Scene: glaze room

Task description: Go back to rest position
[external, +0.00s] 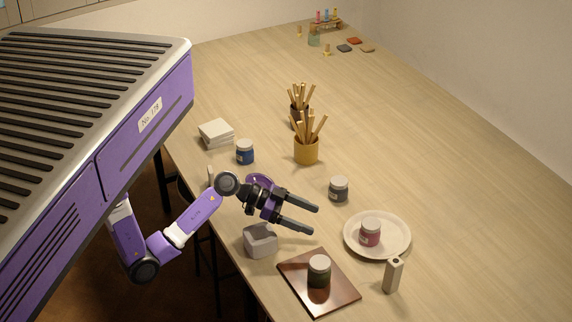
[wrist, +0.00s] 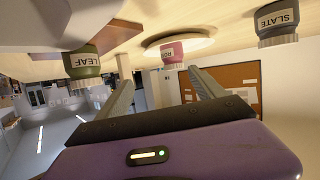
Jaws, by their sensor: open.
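My gripper (external: 308,220) is open and empty, held above the near part of the table, between the grey box and the grey-lidded jar. In the wrist view my gripper (wrist: 163,88) shows its two fingers spread with nothing between them. That view is upside down. It shows a green LEAF jar (wrist: 82,65), a pink jar (wrist: 172,52) on a plate, and a SLATE jar (wrist: 277,27).
On the table are a brown tray (external: 291,270) bearing the green jar, a white plate (external: 352,243) bearing the pink jar, a grey box (external: 261,241), a slate jar (external: 338,190), a beige upright block (external: 393,275), a blue jar (external: 245,152) and brush pots (external: 306,151). The right side is clear.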

